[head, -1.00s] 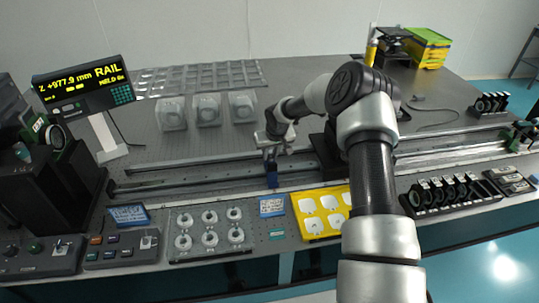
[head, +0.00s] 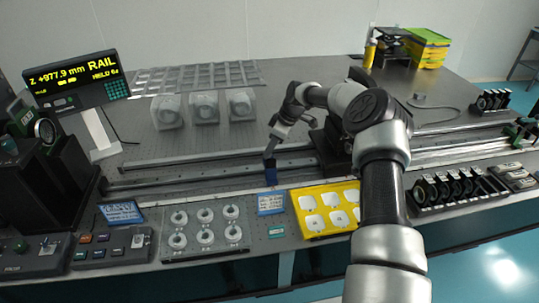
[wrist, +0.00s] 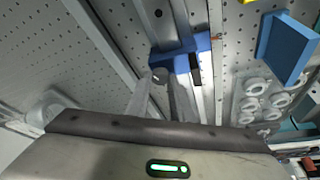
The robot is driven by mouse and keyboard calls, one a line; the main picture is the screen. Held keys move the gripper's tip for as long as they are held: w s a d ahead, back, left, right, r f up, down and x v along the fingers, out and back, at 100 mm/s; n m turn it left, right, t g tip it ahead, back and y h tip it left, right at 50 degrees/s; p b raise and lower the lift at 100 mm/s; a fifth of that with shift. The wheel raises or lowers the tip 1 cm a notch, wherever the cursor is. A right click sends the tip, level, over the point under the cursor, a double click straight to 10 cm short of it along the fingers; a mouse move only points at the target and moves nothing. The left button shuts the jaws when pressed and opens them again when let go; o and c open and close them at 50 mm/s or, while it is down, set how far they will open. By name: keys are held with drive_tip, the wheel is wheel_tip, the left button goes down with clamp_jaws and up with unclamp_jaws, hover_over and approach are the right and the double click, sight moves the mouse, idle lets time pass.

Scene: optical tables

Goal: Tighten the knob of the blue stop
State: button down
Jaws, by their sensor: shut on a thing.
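The blue stop (head: 271,173) sits on the front rail, left of the carriage under my forearm. In the wrist view the blue stop (wrist: 180,54) is a blue block across the rail, with a small grey round knob (wrist: 160,75) on its near side. My gripper (head: 271,150) reaches down to the stop from above at a tilt. In the wrist view the fingers of my gripper (wrist: 163,88) come up to the knob and are shut on it. The fingers hide part of the knob, and its exact seating is unclear.
A display (head: 79,76) reads RAIL, Z +977.9 mm and HELD. A yellow tray (head: 311,222), a blue label card (head: 271,204) and a grey tray of rings (head: 178,252) lie in front of the rail. Clear boxes (head: 204,108) stand behind it.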

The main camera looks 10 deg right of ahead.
drive_tip(key=n+b, duration=0.1)
drive_tip(key=n, duration=0.1)
drive_tip(key=n+g, duration=0.1)
drive_tip(key=n, duration=0.1)
drive_tip(key=shift+w+g+b, duration=0.15)
drive_tip(key=shift+g+b, duration=0.15)
drive_tip(key=shift+b, duration=0.05)
drive_tip(key=shift+d+f+n+g, duration=0.25)
drive_tip(key=shift+n+g, duration=0.05)
drive_tip(key=shift+n, duration=0.4)
drive_tip(key=shift+a+r+n, duration=0.1)
drive_tip(key=shift+a+n, duration=0.1)
drive_tip(key=shift+n, duration=0.2)
drive_tip(key=shift+a+y, duration=0.1)
drive_tip(key=shift+y, duration=0.2)
drive_tip(key=c, duration=1.6)
unclamp_jaws()
drive_tip(key=shift+a+r, duration=0.1)
drive_tip(key=shift+o, duration=0.2)
drive_tip(key=shift+r, duration=0.1)
